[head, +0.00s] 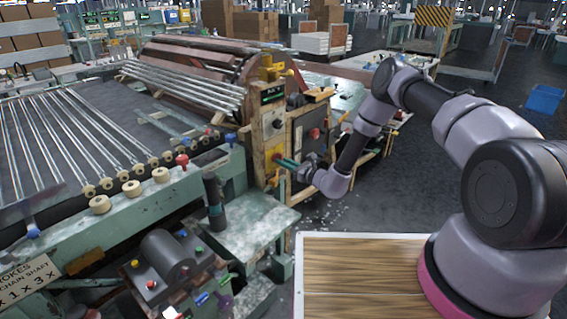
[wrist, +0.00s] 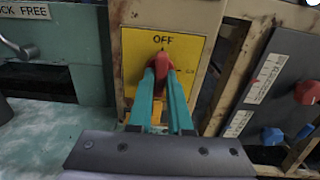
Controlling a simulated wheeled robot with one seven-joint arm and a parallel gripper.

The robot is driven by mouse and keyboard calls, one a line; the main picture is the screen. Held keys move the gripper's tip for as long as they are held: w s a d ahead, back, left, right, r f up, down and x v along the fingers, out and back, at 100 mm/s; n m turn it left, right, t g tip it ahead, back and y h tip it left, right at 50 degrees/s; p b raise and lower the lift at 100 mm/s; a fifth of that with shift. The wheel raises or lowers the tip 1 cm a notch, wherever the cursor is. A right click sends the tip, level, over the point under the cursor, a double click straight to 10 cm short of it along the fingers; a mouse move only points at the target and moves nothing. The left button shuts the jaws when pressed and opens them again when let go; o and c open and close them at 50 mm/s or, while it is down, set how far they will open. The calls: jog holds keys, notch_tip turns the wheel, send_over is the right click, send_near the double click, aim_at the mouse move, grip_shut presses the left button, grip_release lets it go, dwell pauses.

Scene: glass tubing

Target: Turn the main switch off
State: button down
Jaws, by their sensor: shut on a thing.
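The main switch's red handle (wrist: 162,58) stands out from a yellow plate (wrist: 133,50) with the word OFF at its top. The handle's visible top points up towards OFF; a small mark, too small to read, is on the plate's right side. My gripper (wrist: 162,74) has its two teal fingers close on both sides of the handle, shut on it. The fingers hide the handle's lower part and some of the plate. In the head view my gripper (head: 279,160) reaches the cream machine post from the right, and the handle cannot be made out there.
Right of the plate is a dark panel (wrist: 280,85) with red and blue knobs. A teal machine panel (wrist: 75,65) is on the left. In the head view, glass tubes (head: 60,125) lie on the machine bed, and a green shelf (head: 240,225) juts out below my gripper.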

jog(key=c, duration=0.8)
grip_release()
jog(key=shift+c, duration=0.2)
jog(key=shift+s+d, duration=0.1)
jog(key=shift+d, duration=0.05)
jog(key=v, duration=1)
jog(key=shift+s+d, duration=0.25)
